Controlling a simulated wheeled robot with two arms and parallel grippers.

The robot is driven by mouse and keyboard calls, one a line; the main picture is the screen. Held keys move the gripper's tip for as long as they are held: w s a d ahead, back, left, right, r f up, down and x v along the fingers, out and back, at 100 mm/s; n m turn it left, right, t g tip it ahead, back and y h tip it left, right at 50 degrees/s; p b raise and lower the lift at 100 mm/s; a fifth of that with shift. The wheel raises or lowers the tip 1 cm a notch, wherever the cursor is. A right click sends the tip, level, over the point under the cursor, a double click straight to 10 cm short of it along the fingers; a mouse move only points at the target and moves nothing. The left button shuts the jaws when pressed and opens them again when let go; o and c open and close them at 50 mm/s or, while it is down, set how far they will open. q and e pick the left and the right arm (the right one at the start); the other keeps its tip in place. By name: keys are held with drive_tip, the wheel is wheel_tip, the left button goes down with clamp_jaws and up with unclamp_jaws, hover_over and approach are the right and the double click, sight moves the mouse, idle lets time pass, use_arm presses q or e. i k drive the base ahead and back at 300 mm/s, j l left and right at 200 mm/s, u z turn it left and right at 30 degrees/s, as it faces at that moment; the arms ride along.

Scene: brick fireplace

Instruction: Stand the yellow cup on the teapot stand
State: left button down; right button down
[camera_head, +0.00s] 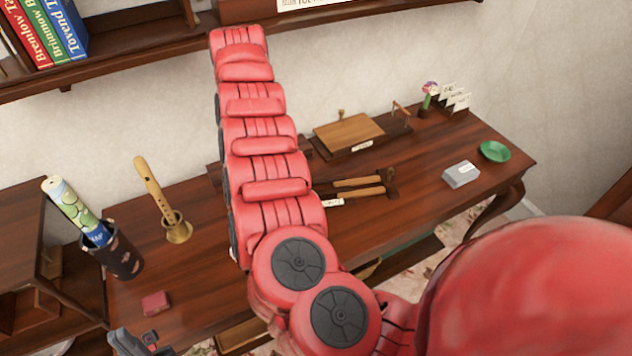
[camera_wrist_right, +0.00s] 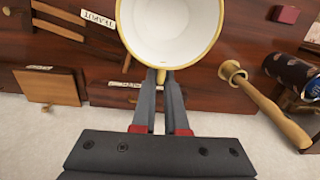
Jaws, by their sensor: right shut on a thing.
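The yellow cup (camera_wrist_right: 168,28), with a white inside, fills the top middle of the right wrist view, its mouth toward the camera. My right gripper (camera_wrist_right: 161,78) is shut on it at the near side, at what looks like its handle. A label reading TEAPOT (camera_wrist_right: 98,18) lies left of the cup; a small white label also shows in the head view (camera_head: 333,203).
A bookshelf hangs above.

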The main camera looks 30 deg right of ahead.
sight(317, 192)
drive_tip(key=l+u, duration=0.1)
drive_tip(key=l, duration=0.4)
drive_tip(key=l+u, duration=0.1)
drive_tip(key=l, duration=0.4)
drive_tip(key=k+l+u, duration=0.1)
drive_tip(key=l, duration=0.4)
drive_tip(key=k+l+u, duration=0.1)
drive_tip(key=l, duration=0.4)
drive_tip(key=k+l+u, duration=0.1)
drive_tip(key=l, duration=0.35)
